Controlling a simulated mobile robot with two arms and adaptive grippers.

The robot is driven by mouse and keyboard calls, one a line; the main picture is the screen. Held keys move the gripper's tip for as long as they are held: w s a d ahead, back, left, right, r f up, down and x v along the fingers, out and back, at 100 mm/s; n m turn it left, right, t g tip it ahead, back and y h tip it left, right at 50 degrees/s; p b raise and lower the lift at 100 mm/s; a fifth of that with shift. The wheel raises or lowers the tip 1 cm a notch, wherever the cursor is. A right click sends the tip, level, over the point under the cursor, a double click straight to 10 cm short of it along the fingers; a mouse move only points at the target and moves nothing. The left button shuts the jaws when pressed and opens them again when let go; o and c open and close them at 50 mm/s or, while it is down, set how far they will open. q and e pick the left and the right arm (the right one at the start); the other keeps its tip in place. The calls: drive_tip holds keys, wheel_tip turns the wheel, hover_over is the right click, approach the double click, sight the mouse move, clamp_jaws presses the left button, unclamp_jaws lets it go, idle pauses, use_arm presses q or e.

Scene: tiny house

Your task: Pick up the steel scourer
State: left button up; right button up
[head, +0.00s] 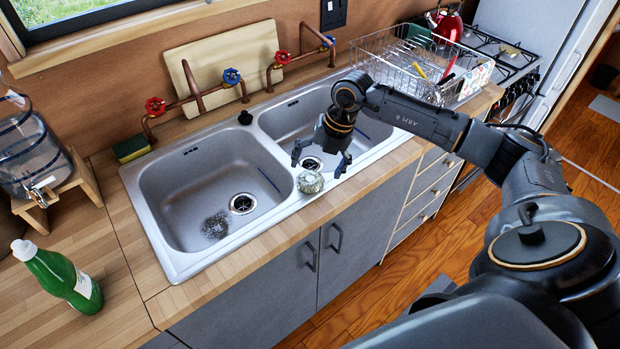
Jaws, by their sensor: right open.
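The steel scourer (310,182), a small round silvery ball, sits at the front of the double steel sink (160,232), by the divider between the basins. My right gripper (320,162) is open and points down, just above and behind the scourer in the picture. Its two fingers are spread and nothing shows between them; I cannot tell whether a finger touches the scourer. My left gripper is not in view.
A dark speckled patch (215,226) lies in the left basin. Red and blue taps (155,106) stand behind the sink. A wire dish rack (385,62) is at the right, and a green bottle (62,278) at the left.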

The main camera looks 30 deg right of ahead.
sight(312, 177)
drive_tip(key=p+x, duration=0.1)
drive_tip(key=x, duration=0.2)
drive_tip(key=shift+s+f, duration=0.1)
drive_tip(key=shift+f, duration=0.1)
drive_tip(key=shift+a+f, duration=0.1)
drive_tip(key=shift+f, duration=0.1)
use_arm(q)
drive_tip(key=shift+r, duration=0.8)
use_arm(e)
drive_tip(key=shift+r, duration=0.1)
drive_tip(key=c, duration=0.9)
drive_tip(key=shift+c, duration=0.2)
drive_tip(key=shift+r, duration=0.65)
use_arm(q)
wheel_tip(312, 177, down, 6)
drive_tip(key=b, duration=0.5)
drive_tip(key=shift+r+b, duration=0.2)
drive_tip(key=shift+b, duration=0.15)
use_arm(e)
drive_tip(key=s+a+r, duration=0.6)
drive_tip(key=s+r, duration=0.5)
drive_tip(key=s, duration=0.1)
drive_tip(key=shift+a+r, duration=0.35)
drive_tip(key=shift+s, duration=0.1)
